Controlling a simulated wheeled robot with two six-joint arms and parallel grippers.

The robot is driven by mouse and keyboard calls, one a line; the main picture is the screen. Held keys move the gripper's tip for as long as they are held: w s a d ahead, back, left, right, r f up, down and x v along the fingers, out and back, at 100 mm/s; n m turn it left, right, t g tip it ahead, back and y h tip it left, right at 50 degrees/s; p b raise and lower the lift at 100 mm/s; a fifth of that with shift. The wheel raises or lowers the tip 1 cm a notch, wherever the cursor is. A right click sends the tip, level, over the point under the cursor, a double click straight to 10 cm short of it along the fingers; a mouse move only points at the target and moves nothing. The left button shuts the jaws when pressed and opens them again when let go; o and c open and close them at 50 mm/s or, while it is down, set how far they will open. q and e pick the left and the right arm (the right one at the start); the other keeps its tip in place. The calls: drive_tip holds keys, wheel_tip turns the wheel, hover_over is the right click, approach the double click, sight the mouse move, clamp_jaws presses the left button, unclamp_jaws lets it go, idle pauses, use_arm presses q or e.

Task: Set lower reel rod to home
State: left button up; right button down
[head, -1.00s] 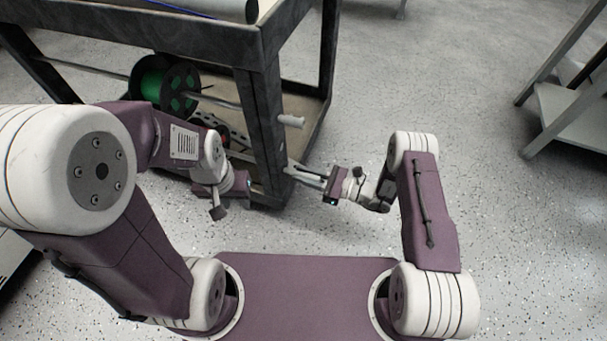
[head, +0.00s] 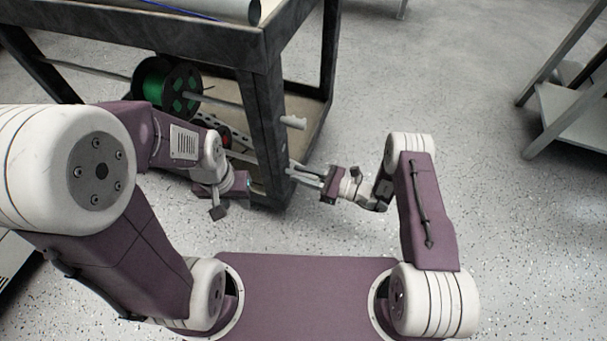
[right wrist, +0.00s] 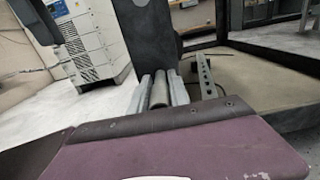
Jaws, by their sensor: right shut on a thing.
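The lower reel rod (right wrist: 159,92) shows in the right wrist view as a grey round bar between the two fingers. My right gripper (head: 291,172) is shut on the rod's end, just right of the cart's dark front leg (head: 268,135). Most of the rod is hidden by that leg in the head view. The dark lower reel (head: 222,132), with some red, is partly hidden behind my left arm. My left gripper (head: 249,186) is low beside the leg, on its left side. Its fingertips are too hidden to tell their state.
An upper rod (head: 293,122) with a white end sticks out past the leg and carries a green reel (head: 152,86). The cart's lower shelf (head: 305,108) lies behind. Open floor (head: 420,80) is on the right, with a grey rack (head: 570,115) at the far right.

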sight(317, 179)
drive_tip(key=shift+x, duration=0.8)
drive_tip(key=c, duration=1.2)
unclamp_jaws()
use_arm(q)
drive_tip(key=shift+w+a, duration=0.1)
drive_tip(key=shift+a, duration=0.25)
use_arm(e)
drive_tip(key=p+v, duration=0.3)
drive_tip(key=v, duration=0.5)
drive_tip(key=shift+d+p, duration=0.25)
drive_tip(key=shift+p, duration=0.1)
use_arm(q)
wheel_tip(317, 179, up, 4)
drive_tip(key=shift+f, duration=0.1)
use_arm(e)
drive_tip(key=shift+s+d, duration=0.2)
drive_tip(key=shift+d, duration=0.15)
